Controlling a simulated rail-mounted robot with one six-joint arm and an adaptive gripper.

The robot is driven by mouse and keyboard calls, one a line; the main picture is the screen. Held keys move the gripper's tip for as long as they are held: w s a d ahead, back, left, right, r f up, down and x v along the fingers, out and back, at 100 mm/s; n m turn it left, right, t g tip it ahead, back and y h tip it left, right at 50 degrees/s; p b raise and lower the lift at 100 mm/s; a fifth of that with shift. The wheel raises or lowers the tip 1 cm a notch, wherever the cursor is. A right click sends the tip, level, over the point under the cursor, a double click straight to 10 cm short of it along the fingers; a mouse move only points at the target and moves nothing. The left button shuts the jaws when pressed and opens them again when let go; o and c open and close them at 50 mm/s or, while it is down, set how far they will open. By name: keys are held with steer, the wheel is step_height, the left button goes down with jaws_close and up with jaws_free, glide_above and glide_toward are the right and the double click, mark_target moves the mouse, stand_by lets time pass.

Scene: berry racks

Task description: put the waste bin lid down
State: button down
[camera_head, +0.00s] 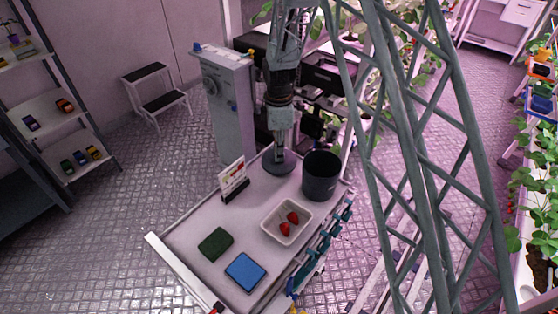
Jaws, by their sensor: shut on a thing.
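The waste bin (320,180) is a dark, open-topped cylinder standing upright at the back right of the white cart top. The waste bin lid (283,166) is a dark grey round disc just left of the bin, over the back of the cart top. My gripper (279,147) points down and is shut on the lid from above. The fingertips and the grip point are small and partly hard to make out. The lid looks about level and close to the cart top; I cannot tell if it touches it.
On the cart top (188,237) are a small sign (233,182), a white tray (268,230) with red strawberries, a green pad (215,244) and a blue pad (245,272). A grey cabinet (228,105) stands behind. Lattice beams (405,150) cross the right side.

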steer(key=shift+f, duration=1.9)
steer(key=shift+f, duration=0.15)
steer(key=c, duration=2.6)
jaws_free()
steer(key=shift+r, duration=0.2)
step_height(320, 180, up, 10)
steer(key=shift+r, duration=1)
steer(key=shift+r, duration=0.1)
